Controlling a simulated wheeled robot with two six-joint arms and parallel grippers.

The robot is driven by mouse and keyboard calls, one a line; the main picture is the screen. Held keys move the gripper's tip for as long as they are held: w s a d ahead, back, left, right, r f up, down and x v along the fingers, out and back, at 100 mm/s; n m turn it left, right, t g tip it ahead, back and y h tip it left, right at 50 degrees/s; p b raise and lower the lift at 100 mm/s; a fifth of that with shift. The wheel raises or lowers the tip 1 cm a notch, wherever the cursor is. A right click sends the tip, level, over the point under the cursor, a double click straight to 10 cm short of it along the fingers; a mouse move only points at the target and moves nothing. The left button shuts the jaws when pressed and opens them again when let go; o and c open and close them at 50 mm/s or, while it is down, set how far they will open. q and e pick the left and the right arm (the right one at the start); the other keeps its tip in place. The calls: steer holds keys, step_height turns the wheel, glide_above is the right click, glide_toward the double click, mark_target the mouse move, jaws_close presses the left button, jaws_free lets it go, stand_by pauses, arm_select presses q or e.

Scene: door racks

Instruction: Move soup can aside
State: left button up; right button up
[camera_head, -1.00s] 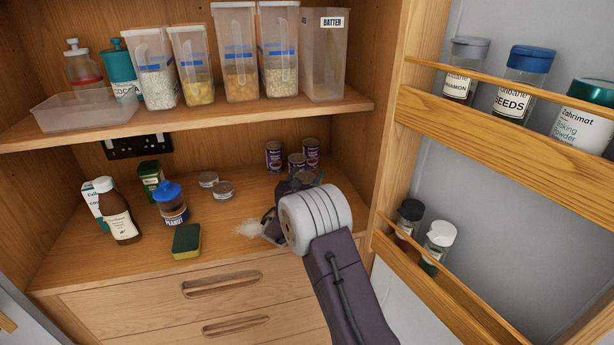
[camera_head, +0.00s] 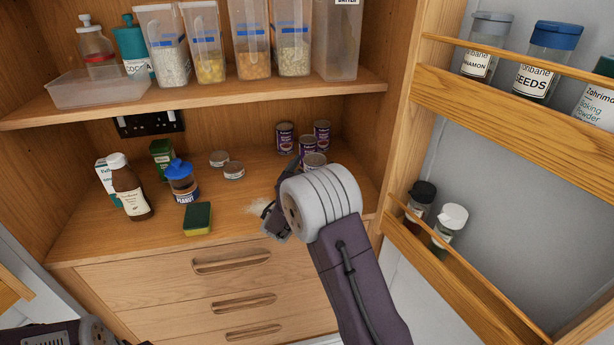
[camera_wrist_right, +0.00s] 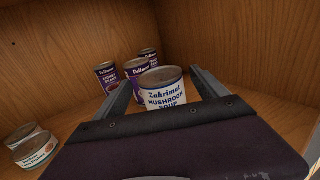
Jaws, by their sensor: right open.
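The white mushroom soup can (camera_wrist_right: 166,90) stands upright on the cupboard counter in the right wrist view. My right gripper (camera_wrist_right: 160,85) is open, with one finger on each side of the can in that picture. I cannot tell whether either finger touches it. The gripper cuts off the can's lower part. In the head view my right gripper (camera_head: 278,205) is over the right part of the counter, in front of the can group, its fingertips partly hidden by my wrist. Part of my left arm shows at the bottom left; its jaws are out of view.
Purple cans (camera_wrist_right: 108,76) stand just behind the soup can. Two flat tins (camera_head: 234,171), a peanut jar (camera_head: 184,186), a brown bottle (camera_head: 131,190) and a sponge (camera_head: 198,217) stand left. A shelf (camera_head: 220,100) hangs above; the door rack (camera_head: 450,270) is right. The counter's middle is fairly clear.

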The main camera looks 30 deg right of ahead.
steer(key=v, duration=0.7)
